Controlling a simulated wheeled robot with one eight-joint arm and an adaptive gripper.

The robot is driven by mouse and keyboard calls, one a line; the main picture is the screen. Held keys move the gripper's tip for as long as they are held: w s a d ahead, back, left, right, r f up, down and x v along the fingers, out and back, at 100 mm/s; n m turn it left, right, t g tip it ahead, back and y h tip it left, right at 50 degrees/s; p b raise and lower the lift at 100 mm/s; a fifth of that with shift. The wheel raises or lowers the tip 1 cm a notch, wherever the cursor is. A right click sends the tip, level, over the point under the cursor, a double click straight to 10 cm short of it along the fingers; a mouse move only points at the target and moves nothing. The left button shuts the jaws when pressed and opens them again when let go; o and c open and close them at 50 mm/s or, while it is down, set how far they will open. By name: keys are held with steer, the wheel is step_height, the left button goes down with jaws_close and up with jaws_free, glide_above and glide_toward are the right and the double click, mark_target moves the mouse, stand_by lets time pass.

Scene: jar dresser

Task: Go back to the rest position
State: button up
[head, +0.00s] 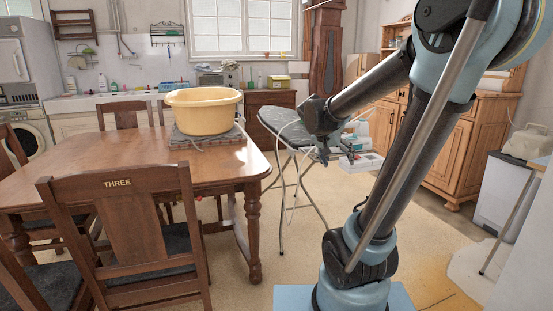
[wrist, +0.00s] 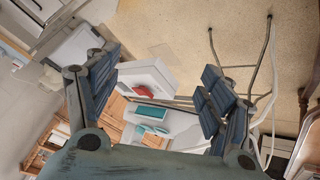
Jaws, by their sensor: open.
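My gripper (head: 325,155) hangs at the end of my arm in the middle of the head view, in front of the ironing board area and right of the table. In the wrist view my gripper (wrist: 160,85) shows its two dark padded fingers spread wide apart. Nothing is held between them. Beyond the fingers, a white box-like thing with a red item (wrist: 152,86) lies on the floor, with a white and teal thing (wrist: 152,112) near it.
A wooden table (head: 115,165) with a yellow basin (head: 203,110) and chairs (head: 135,235) fills the left. A grey ironing board (head: 285,124) stands in the middle. A wooden dresser (head: 440,150) stands at the right. Carpet between table and my base is clear.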

steer(key=s+a+f+n+y, duration=0.1)
steer(key=s+f, duration=0.3)
steer(key=s, duration=0.4)
steer(key=s+a+f+n+g+y, duration=0.1)
steer(key=s+f+n+y, duration=0.1)
steer(key=s, duration=0.6)
steer(key=s+a+f+n+g+y, duration=0.1)
steer(key=s+f+n+y, duration=0.1)
steer(key=s+f, duration=0.5)
steer(key=shift+s+a+y, duration=0.35)
steer(key=shift+s+y, duration=0.05)
steer(key=shift+s, duration=0.05)
steer(key=shift+f, duration=0.1)
steer(key=shift+w+f, duration=0.2)
steer(key=shift+w, duration=0.25)
